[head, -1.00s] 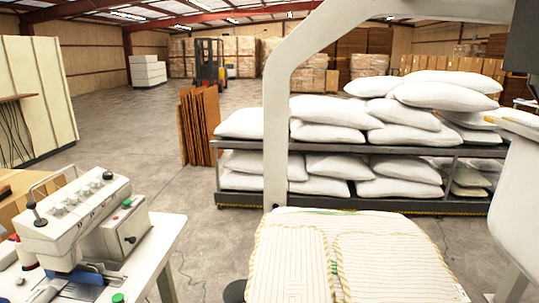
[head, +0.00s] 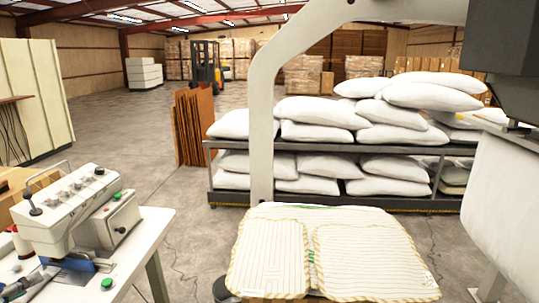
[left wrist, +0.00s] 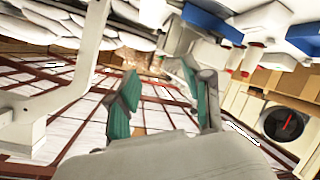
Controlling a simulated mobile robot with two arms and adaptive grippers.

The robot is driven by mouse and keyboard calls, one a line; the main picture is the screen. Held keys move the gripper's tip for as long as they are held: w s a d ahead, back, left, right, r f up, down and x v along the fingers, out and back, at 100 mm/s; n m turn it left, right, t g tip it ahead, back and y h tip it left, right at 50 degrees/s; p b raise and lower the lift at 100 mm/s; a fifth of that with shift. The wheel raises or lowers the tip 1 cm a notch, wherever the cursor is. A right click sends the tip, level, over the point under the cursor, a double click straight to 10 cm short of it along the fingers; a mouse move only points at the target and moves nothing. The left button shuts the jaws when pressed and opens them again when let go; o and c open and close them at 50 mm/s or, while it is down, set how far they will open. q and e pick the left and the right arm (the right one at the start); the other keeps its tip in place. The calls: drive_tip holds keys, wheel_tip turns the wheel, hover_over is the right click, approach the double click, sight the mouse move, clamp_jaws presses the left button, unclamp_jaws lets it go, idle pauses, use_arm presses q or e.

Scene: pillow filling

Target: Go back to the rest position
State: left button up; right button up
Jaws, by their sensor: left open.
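My left gripper (left wrist: 160,70) is open in the left wrist view. Its two teal-padded fingers stand apart with nothing between them. In the head view, a dark shape at the lower left edge may be part of it, but I cannot tell. The wrist view is tilted, with white pillows (left wrist: 65,30) at its upper left. My right gripper is not in view. A striped pillow cover (head: 370,262) lies flat on a support at the lower middle of the head view.
A white frame (head: 262,120) rises behind the cover. A rack (head: 400,205) of white pillows stands beyond it. A dark box (head: 500,40) hangs upper right above a white bag (head: 510,200). Floor is clear at centre left.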

use_arm(q)
drive_tip(key=s+d+f+m+g+h, duration=0.1)
drive_tip(key=s+d+f+m+g, duration=0.25)
drive_tip(key=d+f, duration=0.5)
drive_tip(key=s+d+f+m+g, duration=0.2)
drive_tip(key=s+d+f, duration=0.3)
drive_tip(key=d+f, duration=0.35)
drive_tip(key=s+d+f+m+g+y, duration=0.1)
drive_tip(key=s+d+f+m+g, duration=0.1)
drive_tip(key=s+d, duration=0.6)
drive_tip(key=s+d+f+m+g, duration=0.1)
drive_tip(key=s+d+f+g, duration=0.15)
drive_tip(key=s+d, duration=0.55)
wheel_tip(320, 180, down, 25)
drive_tip(key=s+g, duration=0.1)
drive_tip(key=s+a+f+g, duration=0.1)
drive_tip(key=s+a+f, duration=0.1)
drive_tip(key=s+f, duration=1.5)
drive_tip(key=shift+s+a+f+m+g+b, duration=0.2)
drive_tip(key=shift+a+m+g+b, duration=0.15)
drive_tip(key=shift+m+b, duration=0.1)
